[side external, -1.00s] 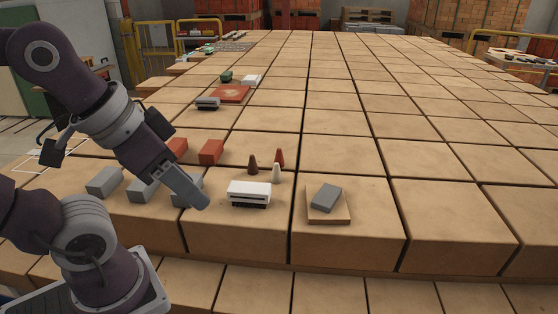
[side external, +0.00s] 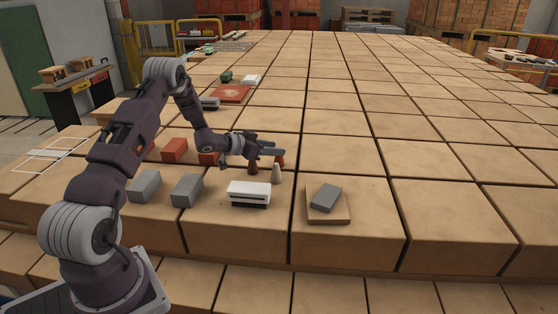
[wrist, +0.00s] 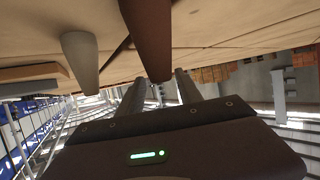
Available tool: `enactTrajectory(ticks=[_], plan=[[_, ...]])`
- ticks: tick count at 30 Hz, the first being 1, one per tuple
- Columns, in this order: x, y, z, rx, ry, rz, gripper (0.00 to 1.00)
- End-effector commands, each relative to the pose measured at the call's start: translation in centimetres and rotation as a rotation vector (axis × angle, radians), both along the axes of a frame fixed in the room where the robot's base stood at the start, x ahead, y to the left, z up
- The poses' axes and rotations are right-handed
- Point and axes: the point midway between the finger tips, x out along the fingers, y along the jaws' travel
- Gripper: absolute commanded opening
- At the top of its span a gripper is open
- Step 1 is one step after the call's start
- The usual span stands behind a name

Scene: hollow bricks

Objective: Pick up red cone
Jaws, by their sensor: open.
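The red cone (side external: 281,161) stands on the tiled surface in the side view, partly hidden behind my fingers. A brown cone (side external: 252,169) stands to its left under my gripper, and a pale cone (side external: 276,175) stands just in front of it. My gripper (side external: 282,149) is open, its fingers pointing right, low over the cones, with nothing visibly held.
A white block on a dark one (side external: 249,192) stands in front of the cones. A grey brick (side external: 326,197) lies on a tan slab (side external: 328,215) to the right. Grey blocks (side external: 187,190) and red blocks (side external: 174,150) stand left. The surface farther right is clear.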

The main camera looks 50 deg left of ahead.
Motion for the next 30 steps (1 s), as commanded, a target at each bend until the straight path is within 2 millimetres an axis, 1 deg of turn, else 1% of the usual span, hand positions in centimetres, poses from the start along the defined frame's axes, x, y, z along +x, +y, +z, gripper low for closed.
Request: enactTrajectory(ticks=[6, 9, 12, 16, 17, 21, 23, 30], plan=[[3.4, -0.7, -2.1, 0.003, 0.002, -0.002, 0.42], [4.7, -0.7, -2.6, 0.004, 0.002, -0.002, 0.42], [5.0, -0.7, -2.7, 0.001, 0.002, 0.001, 0.42], [5.0, -0.7, -2.7, 0.002, 0.002, 0.001, 0.42], [5.0, -0.7, -2.7, 0.002, 0.002, 0.001, 0.40], [5.0, -0.7, -2.7, 0.002, 0.002, 0.001, 0.12], [5.0, -0.7, -2.7, 0.002, 0.002, 0.001, 0.01], [5.0, -0.7, -2.6, 0.003, 0.002, 0.001, 0.00]])
